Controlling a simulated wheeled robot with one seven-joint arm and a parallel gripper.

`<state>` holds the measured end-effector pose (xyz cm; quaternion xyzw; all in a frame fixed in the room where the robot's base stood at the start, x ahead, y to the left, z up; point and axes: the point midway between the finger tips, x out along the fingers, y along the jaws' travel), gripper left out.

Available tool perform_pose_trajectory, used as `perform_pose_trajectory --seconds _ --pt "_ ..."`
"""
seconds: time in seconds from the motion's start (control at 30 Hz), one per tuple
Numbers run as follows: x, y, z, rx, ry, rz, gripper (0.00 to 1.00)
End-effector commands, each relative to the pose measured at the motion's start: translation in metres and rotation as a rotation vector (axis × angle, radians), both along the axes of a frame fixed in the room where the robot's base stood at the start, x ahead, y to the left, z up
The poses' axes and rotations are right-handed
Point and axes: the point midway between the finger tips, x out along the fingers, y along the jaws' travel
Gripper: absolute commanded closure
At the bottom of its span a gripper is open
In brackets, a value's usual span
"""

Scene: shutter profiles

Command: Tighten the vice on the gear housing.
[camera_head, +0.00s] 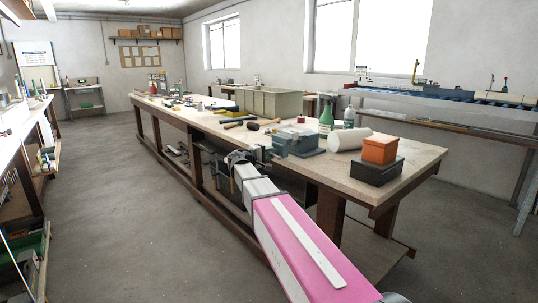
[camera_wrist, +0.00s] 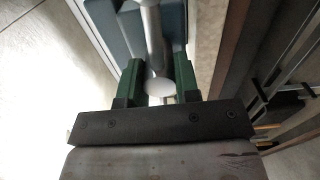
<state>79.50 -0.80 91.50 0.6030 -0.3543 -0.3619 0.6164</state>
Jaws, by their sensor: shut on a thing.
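The blue-grey vice (camera_head: 306,149) stands at the near edge of the long workbench, and part of its blue body (camera_wrist: 107,22) shows in the wrist view. A grey block on top of the vice may be the gear housing (camera_head: 297,133); it is too small to tell. My gripper (camera_wrist: 158,72) has its two green fingers on either side of a round metal bar, the vice handle (camera_wrist: 152,32), and is shut on it. A pale rounded end (camera_wrist: 160,88) shows between the fingers. In the head view my gripper (camera_head: 262,154) is at the vice's front, small and partly hidden.
On the workbench (camera_head: 415,156), a white roll (camera_head: 350,139), an orange box (camera_head: 380,148) on a dark box (camera_head: 376,171), and green bottles (camera_head: 326,121) stand right of the vice. A mallet (camera_head: 253,126) and a grey-green crate (camera_head: 262,103) lie beyond. The floor left is clear.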

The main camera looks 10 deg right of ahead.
Motion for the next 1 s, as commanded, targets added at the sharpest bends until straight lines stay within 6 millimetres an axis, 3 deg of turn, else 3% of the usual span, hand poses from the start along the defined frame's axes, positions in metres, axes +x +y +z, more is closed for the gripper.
perform_pose_trajectory --seconds 0.63,0.67,0.7,1.0 --pt "-0.004 0.0015 -0.0025 0.007 0.003 -0.002 1.0" --pt "-0.004 0.0015 -0.0025 0.006 0.003 -0.002 0.61" --pt "-0.0038 0.0013 -0.0024 0.005 0.003 -0.002 0.48" --pt "-0.002 0.0013 -0.001 0.003 0.001 -0.001 0.45"
